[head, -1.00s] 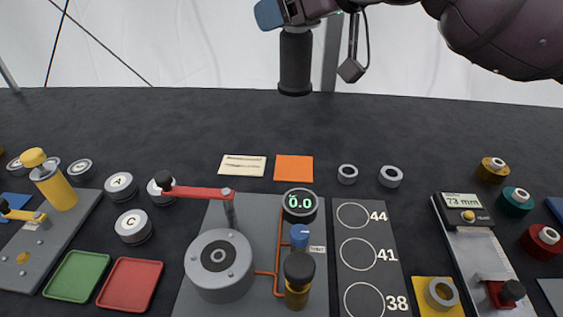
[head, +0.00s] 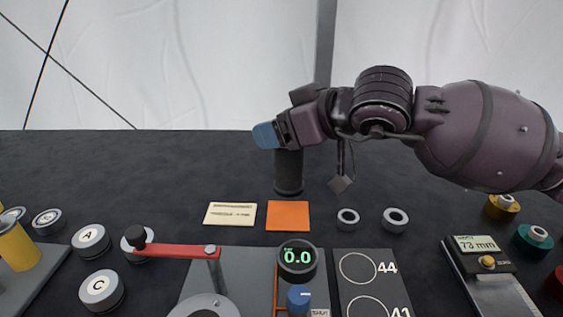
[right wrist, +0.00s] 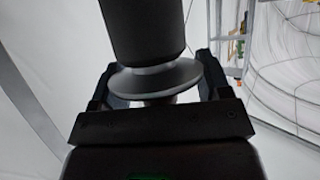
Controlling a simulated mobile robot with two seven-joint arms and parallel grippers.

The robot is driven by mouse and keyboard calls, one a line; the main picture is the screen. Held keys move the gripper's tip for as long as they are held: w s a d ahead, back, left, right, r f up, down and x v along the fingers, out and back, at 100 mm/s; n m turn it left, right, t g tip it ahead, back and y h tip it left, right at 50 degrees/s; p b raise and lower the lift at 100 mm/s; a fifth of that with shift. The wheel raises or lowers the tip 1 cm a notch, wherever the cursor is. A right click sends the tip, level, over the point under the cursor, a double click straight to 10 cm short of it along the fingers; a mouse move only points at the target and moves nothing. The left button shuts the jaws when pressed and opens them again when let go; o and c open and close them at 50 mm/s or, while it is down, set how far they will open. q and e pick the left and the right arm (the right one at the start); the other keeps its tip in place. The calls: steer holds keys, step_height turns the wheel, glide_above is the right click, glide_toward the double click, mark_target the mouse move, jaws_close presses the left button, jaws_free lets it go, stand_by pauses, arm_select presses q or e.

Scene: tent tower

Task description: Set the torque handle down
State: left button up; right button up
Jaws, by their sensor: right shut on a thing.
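The torque handle (head: 289,173) is a dark upright cylinder. My right gripper (head: 270,135), with blue fingertips, is shut on its upper part. The handle's lower end is at or just above the dark table, behind the orange square (head: 288,216); I cannot tell whether it touches. In the right wrist view the handle (right wrist: 146,30) stands between the fingers, with a grey flange (right wrist: 155,78) close to the palm. My left gripper is not in view.
A cream note (head: 230,214) lies left of the orange square. Two metal rings (head: 347,219) (head: 395,219) lie to the right. A red lever (head: 178,251), a gauge reading 0.0 (head: 297,259) and a caliper (head: 484,262) are nearer. The table around the handle's base is clear.

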mark_target(283, 159)
steer(key=shift+f+b, duration=0.55)
steer(key=shift+f, duration=2.5)
steer(key=shift+f, duration=0.2)
steer(key=o, duration=1.5)
steer(key=shift+s+d+r, duration=0.1)
steer(key=shift+d+r, duration=0.05)
steer(key=shift+r, duration=0.1)
steer(key=p+v, duration=0.1)
steer(key=v, duration=1)
steer(key=shift+s+d+p, duration=0.15)
steer(key=shift+d+p, duration=0.1)
steer(key=shift+p, duration=0.15)
